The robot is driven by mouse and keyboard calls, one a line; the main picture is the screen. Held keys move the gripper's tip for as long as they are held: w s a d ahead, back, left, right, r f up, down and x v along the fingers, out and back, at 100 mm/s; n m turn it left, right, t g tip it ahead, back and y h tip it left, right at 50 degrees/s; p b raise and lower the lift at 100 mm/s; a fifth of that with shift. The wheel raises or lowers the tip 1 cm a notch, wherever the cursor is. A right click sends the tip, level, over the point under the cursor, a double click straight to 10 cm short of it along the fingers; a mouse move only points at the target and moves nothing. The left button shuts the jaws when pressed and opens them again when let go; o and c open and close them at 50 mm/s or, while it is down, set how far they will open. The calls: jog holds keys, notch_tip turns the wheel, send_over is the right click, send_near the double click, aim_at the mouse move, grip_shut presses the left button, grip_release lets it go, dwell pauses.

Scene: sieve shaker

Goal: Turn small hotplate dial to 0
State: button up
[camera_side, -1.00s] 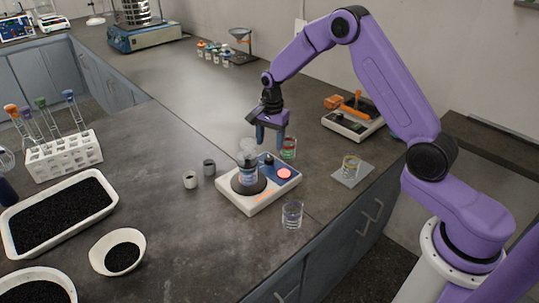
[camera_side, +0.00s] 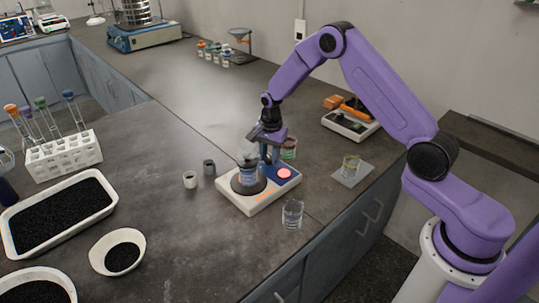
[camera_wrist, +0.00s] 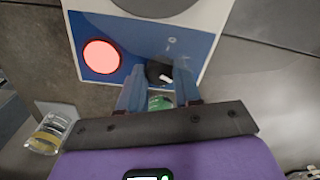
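The small hotplate (camera_side: 236,201) has a white body, a blue control panel (camera_wrist: 140,38) and a lit red round button (camera_wrist: 101,56). Its black dial (camera_wrist: 154,70) sits at the panel's edge, with a white pointer mark toward the lower right in the wrist view. A "0" mark is printed above the dial there. My gripper (camera_wrist: 159,80) is down at the panel with its blue fingers on either side of the dial. The fingers look apart; contact with the dial is not clear. In the side view my gripper (camera_side: 270,155) hides the dial.
A steaming beaker (camera_side: 248,171) stands on the hotplate's round plate. A glass beaker (camera_side: 292,214) stands in front, a green-labelled jar (camera_side: 289,149) close behind my gripper. Two small cups (camera_side: 190,180) are at left. A beaker on a pad (camera_side: 350,166) is at right.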

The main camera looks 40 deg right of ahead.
jog(key=shift+n, duration=0.3)
jog(key=n, duration=0.4)
jog(key=shift+n, duration=0.3)
jog(key=n, duration=0.5)
jog(key=shift+w, duration=0.1)
jog(key=n, duration=0.9)
jog(key=shift+n+g, duration=0.3)
jog(key=o, duration=1)
jog(key=shift+o, duration=0.2)
jog(key=shift+r, duration=0.1)
